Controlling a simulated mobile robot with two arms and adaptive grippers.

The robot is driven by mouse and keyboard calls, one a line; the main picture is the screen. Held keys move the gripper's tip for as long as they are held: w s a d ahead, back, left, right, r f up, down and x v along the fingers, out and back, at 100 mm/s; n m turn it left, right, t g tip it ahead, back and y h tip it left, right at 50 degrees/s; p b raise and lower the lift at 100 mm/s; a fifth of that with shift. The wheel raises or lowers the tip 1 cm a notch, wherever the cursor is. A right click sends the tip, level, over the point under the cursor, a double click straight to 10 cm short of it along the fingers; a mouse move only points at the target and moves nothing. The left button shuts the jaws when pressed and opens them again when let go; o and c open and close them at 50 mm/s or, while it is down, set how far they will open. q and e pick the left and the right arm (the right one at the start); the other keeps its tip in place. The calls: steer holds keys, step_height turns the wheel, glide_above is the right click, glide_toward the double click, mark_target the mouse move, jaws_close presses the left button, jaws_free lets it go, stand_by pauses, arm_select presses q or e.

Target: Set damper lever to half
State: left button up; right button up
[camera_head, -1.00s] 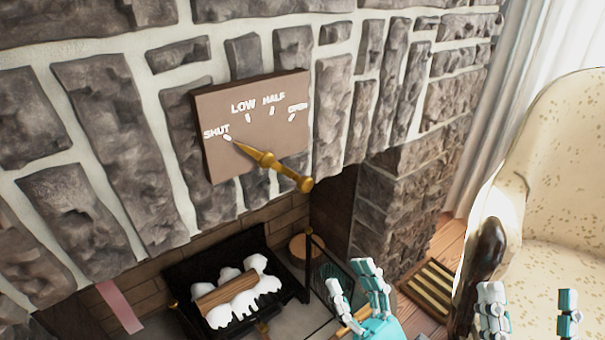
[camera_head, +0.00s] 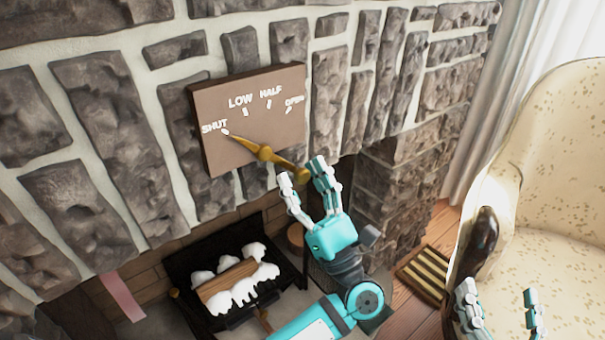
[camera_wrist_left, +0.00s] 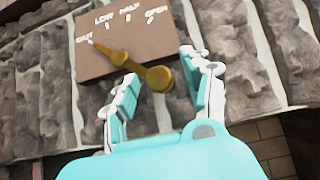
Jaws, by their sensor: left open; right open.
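The brass damper lever (camera_head: 266,154) is mounted on a brown plate (camera_head: 225,101) marked SHUT, LOW, HALF and OPEN. Its thin pointer end is at the SHUT mark, and its knobbed end extends to the lower right. My left gripper (camera_head: 303,172) is open at the knobbed end. In the left wrist view the lever's round knob (camera_wrist_left: 159,78) shows between the fingers of my left gripper (camera_wrist_left: 150,72), with visible space on both sides. My right gripper (camera_head: 498,295) is open and empty at the lower right, in front of the armchair.
A stone wall (camera_head: 110,110) surrounds the plate. Below it is a fireplace with a black grate (camera_head: 185,262) holding a log (camera_head: 228,284). A cream armchair (camera_head: 560,150) stands at the right. A slatted floor piece (camera_head: 424,276) lies between them.

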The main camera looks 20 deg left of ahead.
arm_select(q)
steer(key=shift+w+a+r, duration=0.1)
steer(key=shift+a+r, duration=0.1)
jaws_close()
stand_by(0.3)
